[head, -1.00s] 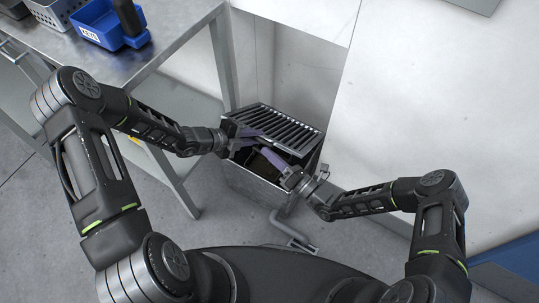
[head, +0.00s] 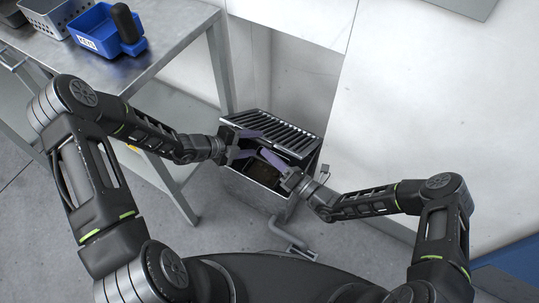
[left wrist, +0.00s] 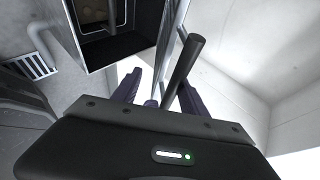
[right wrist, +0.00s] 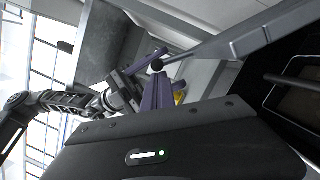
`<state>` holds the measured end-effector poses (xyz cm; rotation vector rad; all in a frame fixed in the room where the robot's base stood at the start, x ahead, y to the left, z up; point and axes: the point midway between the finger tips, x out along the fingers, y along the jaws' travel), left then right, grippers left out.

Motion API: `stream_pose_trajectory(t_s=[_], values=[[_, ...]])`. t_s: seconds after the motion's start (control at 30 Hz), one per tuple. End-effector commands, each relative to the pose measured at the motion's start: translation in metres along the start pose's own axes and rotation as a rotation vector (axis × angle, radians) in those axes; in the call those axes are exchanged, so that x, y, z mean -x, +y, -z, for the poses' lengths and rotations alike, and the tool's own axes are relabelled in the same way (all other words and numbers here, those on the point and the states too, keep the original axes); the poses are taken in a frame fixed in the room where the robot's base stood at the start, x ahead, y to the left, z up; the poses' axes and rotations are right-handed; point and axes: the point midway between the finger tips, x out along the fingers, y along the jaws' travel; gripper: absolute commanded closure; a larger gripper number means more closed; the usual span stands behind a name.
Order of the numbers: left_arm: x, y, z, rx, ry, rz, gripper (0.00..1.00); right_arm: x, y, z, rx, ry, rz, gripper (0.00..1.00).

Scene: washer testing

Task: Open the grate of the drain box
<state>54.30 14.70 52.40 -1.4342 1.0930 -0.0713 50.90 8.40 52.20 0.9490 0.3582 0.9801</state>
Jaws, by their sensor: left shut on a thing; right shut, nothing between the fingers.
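The drain box (head: 245,188) is a grey metal box on the floor against the wall. Its slatted grate (head: 277,131) covers the back of the top, and the dark interior (head: 263,172) shows in front of it. My left gripper (head: 258,143) is at the grate's front left. In the left wrist view a dark rod-like handle (left wrist: 187,60) passes between its purple fingers, which are shut on it; the contact is partly hidden. My right gripper (head: 265,155) is shut and empty over the opening, just right of the left fingers. The handle's round end (right wrist: 157,66) shows in the right wrist view.
A steel table (head: 150,70) stands at the left with a blue bin (head: 90,38) and a grey basket (head: 52,15); its leg (head: 178,185) is close to my left arm. A pipe (head: 285,235) leaves the box's front. The wall (head: 420,110) is close at the right.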

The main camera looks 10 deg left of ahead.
Motion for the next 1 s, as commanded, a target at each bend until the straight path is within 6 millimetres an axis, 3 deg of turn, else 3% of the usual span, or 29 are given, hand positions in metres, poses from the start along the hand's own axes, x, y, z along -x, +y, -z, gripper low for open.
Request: stream_pose_trajectory(t_s=[0.03,0.17,0.6,0.77,1.0], values=[[0.004,0.006,-0.001,0.005,-0.003,-0.012,0.62,-0.001,-0.002,-0.008,0.005,-0.016,0.002,1.00],[0.019,0.006,-0.002,0.004,-0.006,-0.011,0.62,-0.001,-0.002,-0.008,0.005,-0.016,0.002,1.00],[0.103,0.002,-0.002,0.001,-0.006,-0.004,0.62,0.000,-0.001,-0.004,0.002,-0.007,0.002,1.00],[0.117,0.002,-0.001,0.002,-0.004,-0.003,0.62,0.000,-0.001,-0.002,0.001,-0.005,0.001,1.00],[0.119,0.001,-0.001,0.002,-0.002,-0.002,0.62,0.000,-0.001,-0.002,0.001,-0.003,0.001,1.00]])
